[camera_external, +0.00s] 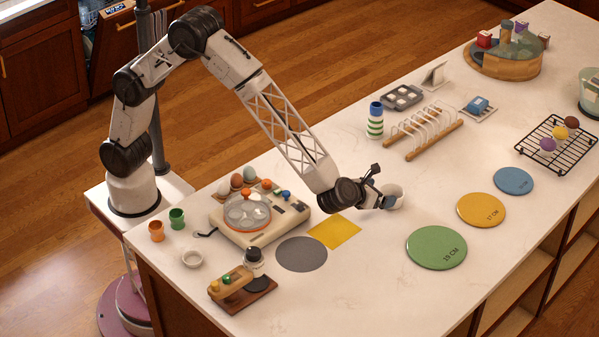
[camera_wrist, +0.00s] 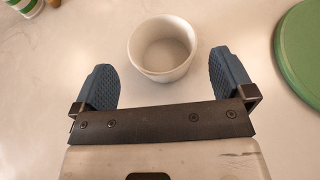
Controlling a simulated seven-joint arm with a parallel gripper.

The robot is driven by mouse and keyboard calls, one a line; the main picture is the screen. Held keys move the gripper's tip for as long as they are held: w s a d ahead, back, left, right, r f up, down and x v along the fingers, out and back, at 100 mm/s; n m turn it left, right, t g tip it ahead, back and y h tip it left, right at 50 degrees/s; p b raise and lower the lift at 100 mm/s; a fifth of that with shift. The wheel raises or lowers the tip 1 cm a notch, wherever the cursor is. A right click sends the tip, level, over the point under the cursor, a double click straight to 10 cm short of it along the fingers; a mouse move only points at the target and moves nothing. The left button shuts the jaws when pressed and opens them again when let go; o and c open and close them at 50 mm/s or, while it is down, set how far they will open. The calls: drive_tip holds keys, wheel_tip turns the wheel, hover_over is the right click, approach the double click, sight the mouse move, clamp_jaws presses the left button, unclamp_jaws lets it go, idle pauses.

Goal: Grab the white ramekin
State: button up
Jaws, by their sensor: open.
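A white ramekin (camera_external: 394,194) sits upright on the pale countertop at the tip of my gripper (camera_external: 379,187). In the wrist view the ramekin (camera_wrist: 161,48) is round and empty, with its opening facing the camera. My gripper partly hides the ramekin in the external view.
A green disc (camera_external: 436,247) lies to the right of my gripper, a yellow square (camera_external: 335,232) to the left. Counter around the ramekin is clear.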

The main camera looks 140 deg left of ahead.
sight(401, 188)
drive_tip(key=shift+x, duration=2.6)
drive_tip(key=shift+w+d+f, duration=0.1)
drive_tip(key=c, duration=0.7)
drive_tip(key=shift+c, duration=0.2)
drive_tip(key=shift+r, duration=0.7)
wheel_tip(401, 188, up, 2)
drive_tip(key=shift+r, duration=0.1)
drive_tip(key=s+d, duration=0.2)
drive_tip(key=s, duration=0.2)
drive_tip(key=s+d+r, duration=0.1)
drive_tip(key=s+d, duration=0.2)
drive_tip(key=s, duration=0.2)
drive_tip(key=s+d, duration=0.2)
drive_tip(key=s, duration=0.3)
drive_tip(key=shift+d+r, duration=0.2)
drive_tip(key=shift+d, duration=0.1)
